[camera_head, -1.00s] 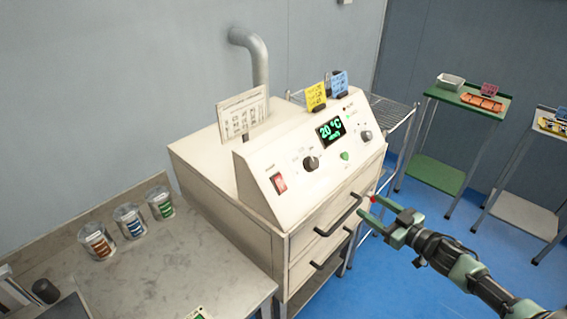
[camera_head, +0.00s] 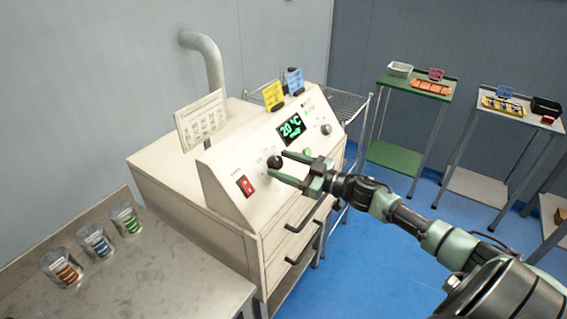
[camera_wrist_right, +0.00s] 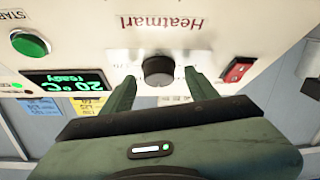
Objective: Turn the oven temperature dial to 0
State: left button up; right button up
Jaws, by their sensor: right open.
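The oven (camera_head: 225,170) is a cream box with a sloped control panel. Its black temperature dial (camera_head: 274,162) sits left of the display (camera_head: 291,129), which reads 20 °C in green. My right gripper (camera_head: 277,168) is open in front of the panel, its green fingertips close to the dial. In the right wrist view the dial (camera_wrist_right: 158,71) lies between and just beyond the two fingertips (camera_wrist_right: 159,78), with a gap on each side. The panel appears upside down there, and the display (camera_wrist_right: 65,82) reads 20 °C, ready. The dial's scale marks are too small to read. My left gripper is not in view.
A red switch (camera_head: 245,186) is left of the dial, and a grey knob (camera_head: 326,129) is at the panel's right. A green button (camera_wrist_right: 30,44) shows in the wrist view. Drawer handles (camera_head: 303,215) stick out below. Several jars (camera_head: 95,241) stand on the left bench.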

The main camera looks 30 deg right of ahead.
jog(key=shift+w, duration=0.1)
grip_shut()
